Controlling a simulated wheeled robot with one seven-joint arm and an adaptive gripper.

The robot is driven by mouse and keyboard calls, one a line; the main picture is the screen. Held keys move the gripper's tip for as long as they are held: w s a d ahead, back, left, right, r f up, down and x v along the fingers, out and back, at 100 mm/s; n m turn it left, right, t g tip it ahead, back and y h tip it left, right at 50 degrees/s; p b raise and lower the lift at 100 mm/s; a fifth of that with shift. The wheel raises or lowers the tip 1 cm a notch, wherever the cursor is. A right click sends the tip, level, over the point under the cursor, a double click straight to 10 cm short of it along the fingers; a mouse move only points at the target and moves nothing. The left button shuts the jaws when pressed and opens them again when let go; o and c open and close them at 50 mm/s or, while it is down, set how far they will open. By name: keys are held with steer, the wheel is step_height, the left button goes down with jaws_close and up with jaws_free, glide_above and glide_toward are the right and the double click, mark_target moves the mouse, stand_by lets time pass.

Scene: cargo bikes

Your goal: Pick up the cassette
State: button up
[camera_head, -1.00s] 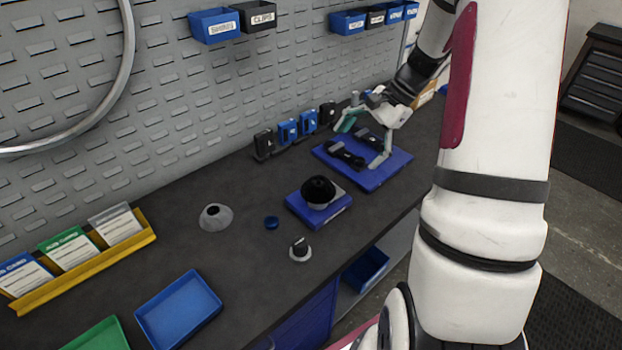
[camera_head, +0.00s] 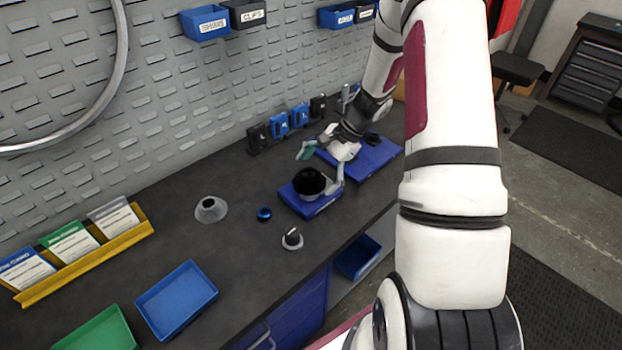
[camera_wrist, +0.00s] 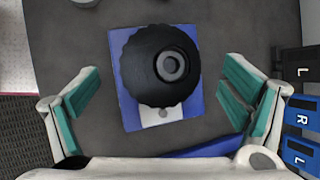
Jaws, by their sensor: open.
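The cassette (camera_head: 308,181) is a black, round, stepped stack with a toothed edge. It sits on a small blue pad (camera_head: 318,208) on the dark bench.
A larger blue pad (camera_head: 376,160) with dark parts lies behind, partly hidden by my arm. Black and blue boxes (camera_head: 279,124) line the wall. A grey cone (camera_head: 210,209), blue ring (camera_head: 263,214) and small black-topped part (camera_head: 291,238) stand nearby. A blue tray (camera_head: 178,300) is at front left.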

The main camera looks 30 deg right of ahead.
steer(key=shift+w+a+f, duration=0.15)
steer(key=shift+a+f, duration=0.1)
steer(key=shift+f, duration=0.2)
steer(key=c, duration=1.6)
steer(key=shift+o, duration=0.2)
steer(key=shift+r, duration=0.15)
